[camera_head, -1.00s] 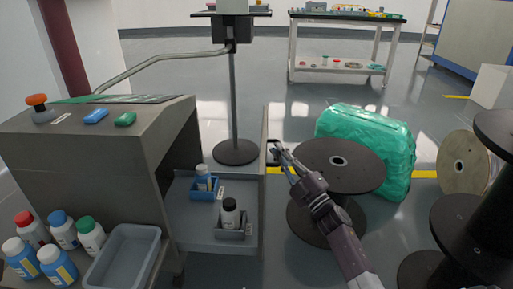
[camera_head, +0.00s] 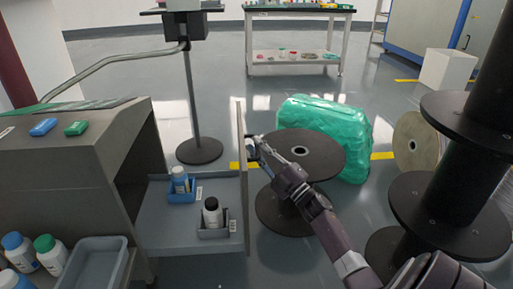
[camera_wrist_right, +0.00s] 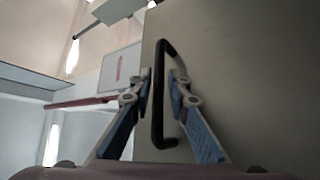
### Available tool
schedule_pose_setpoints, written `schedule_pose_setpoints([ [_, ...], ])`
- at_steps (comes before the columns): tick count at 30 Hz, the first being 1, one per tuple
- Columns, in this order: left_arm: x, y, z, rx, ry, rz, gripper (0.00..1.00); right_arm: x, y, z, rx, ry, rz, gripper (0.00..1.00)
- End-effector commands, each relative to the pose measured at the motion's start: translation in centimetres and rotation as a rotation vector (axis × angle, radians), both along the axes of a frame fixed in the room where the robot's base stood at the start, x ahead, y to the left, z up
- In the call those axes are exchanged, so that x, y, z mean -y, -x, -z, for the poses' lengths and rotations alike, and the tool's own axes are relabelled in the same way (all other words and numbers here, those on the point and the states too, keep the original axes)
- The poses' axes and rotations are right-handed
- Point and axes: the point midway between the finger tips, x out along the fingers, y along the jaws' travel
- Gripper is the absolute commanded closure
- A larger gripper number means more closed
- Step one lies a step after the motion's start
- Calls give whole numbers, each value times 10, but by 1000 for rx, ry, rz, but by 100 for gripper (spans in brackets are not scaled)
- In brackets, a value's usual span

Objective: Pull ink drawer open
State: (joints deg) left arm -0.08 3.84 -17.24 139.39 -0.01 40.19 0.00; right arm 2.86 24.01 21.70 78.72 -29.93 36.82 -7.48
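The ink drawer (camera_head: 160,232) is pulled out from the right side of the grey cabinet (camera_head: 60,190). Its tall front panel (camera_head: 240,180) stands upright, and it also shows in the right wrist view (camera_wrist_right: 240,70). My right gripper (camera_head: 254,148) is at the outer face of that panel. In the right wrist view the black handle (camera_wrist_right: 158,100) runs between the two fingers (camera_wrist_right: 160,78), with a narrow gap visible on each side. The fingers look apart around the handle rather than clamped. My left gripper is not in view.
Inside the drawer are a blue bin (camera_head: 181,196) and a grey bin (camera_head: 213,229), each with a bottle. A black spool (camera_head: 330,160) stands right of the drawer front, under my right arm. A green wrapped bundle (camera_head: 350,130) and more spools lie farther right.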

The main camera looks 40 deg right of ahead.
Motion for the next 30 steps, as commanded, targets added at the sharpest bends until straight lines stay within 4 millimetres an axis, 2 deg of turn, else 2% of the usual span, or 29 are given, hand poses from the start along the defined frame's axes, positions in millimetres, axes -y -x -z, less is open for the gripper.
schedule_pose_setpoints([
  [6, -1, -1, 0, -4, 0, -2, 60, 0, 1, 0, 0, 0, 0, 84],
  [10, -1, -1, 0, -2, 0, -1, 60, 1, 10, 5, -2, -1, 1, 84],
  [24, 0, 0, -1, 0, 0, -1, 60, 10, 94, 41, -3, -1, 1, 84],
  [30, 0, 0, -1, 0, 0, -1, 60, 11, 109, 47, 0, 0, 1, 84],
])
